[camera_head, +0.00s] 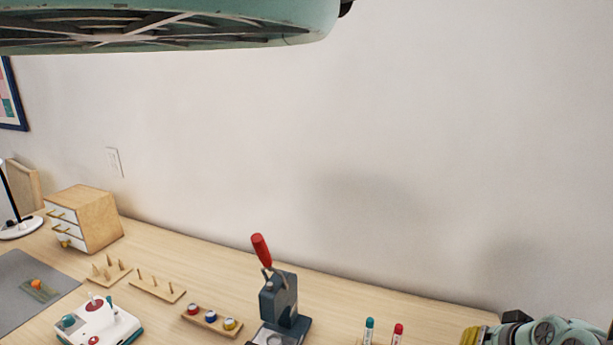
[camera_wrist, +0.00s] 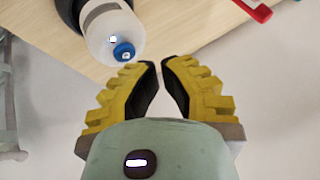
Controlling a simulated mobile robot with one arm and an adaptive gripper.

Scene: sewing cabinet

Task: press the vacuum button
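In the wrist view, a white and dark rounded device, which looks like the vacuum (camera_wrist: 98,28), lies at the upper left, cut off by the frame top. A round blue button (camera_wrist: 123,52) with a small white mark sits on its near end. My gripper (camera_wrist: 158,64) has yellow ribbed fingers with black pads. Their tips nearly meet, with nothing between them. The tips are just right of the blue button, and I cannot tell the gap in depth. In the head view, my gripper (camera_head: 472,337) shows at the lower right edge; the vacuum is not visible there.
A wooden table (camera_head: 385,303) runs along a white wall. A dark press (camera_head: 282,300) with a red handle, a rack with colored spools (camera_head: 210,318), peg racks, a drawer box (camera_head: 88,218) and upright markers (camera_head: 369,330) stand on it. A red object (camera_wrist: 255,10) lies near the table edge.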

